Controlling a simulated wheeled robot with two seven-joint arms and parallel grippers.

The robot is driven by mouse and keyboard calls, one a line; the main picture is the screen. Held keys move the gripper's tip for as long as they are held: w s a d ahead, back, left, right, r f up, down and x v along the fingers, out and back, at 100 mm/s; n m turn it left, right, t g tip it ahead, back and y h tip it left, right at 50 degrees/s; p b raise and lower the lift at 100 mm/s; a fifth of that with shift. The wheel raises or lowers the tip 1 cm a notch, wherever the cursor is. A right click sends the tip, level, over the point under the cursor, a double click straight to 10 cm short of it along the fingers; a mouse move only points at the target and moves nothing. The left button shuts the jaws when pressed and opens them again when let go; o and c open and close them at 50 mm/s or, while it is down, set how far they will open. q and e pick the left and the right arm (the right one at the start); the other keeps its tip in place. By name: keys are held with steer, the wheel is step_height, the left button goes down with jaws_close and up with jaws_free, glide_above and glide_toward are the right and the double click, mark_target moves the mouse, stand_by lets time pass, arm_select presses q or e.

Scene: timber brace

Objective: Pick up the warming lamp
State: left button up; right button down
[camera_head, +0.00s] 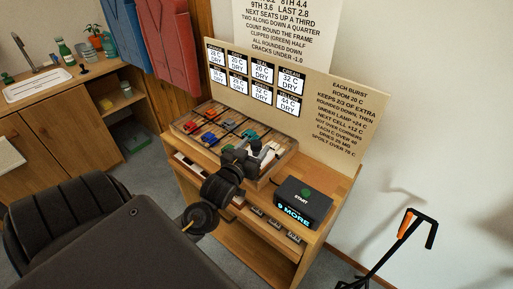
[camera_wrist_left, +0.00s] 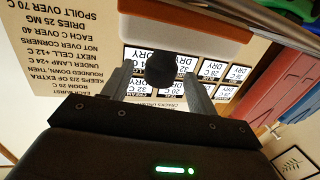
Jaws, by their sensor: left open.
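My left gripper (camera_head: 259,153) is over the right part of a wooden tray (camera_head: 283,162) on the bench. In the left wrist view the gripper (camera_wrist_left: 160,76) is open, with one finger on each side of a dark round knob (camera_wrist_left: 160,69). The knob appears to belong to a brown-orange body with a pale rim (camera_wrist_left: 190,22), which may be the warming lamp. I cannot tell whether the fingers touch the knob. In the head view my gripper largely hides that spot. My right gripper is not in view.
Several small coloured pieces (camera_head: 210,138) lie in the tray's cells. A black START box (camera_head: 303,203) showing "9 MORE" stands at the bench's right. A board of labels (camera_head: 290,105) rises behind. A black stand with an orange grip (camera_head: 405,224) is at the right.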

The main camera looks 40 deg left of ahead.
arm_select(q)
steer(key=shift+x, duration=0.95)
jaws_close()
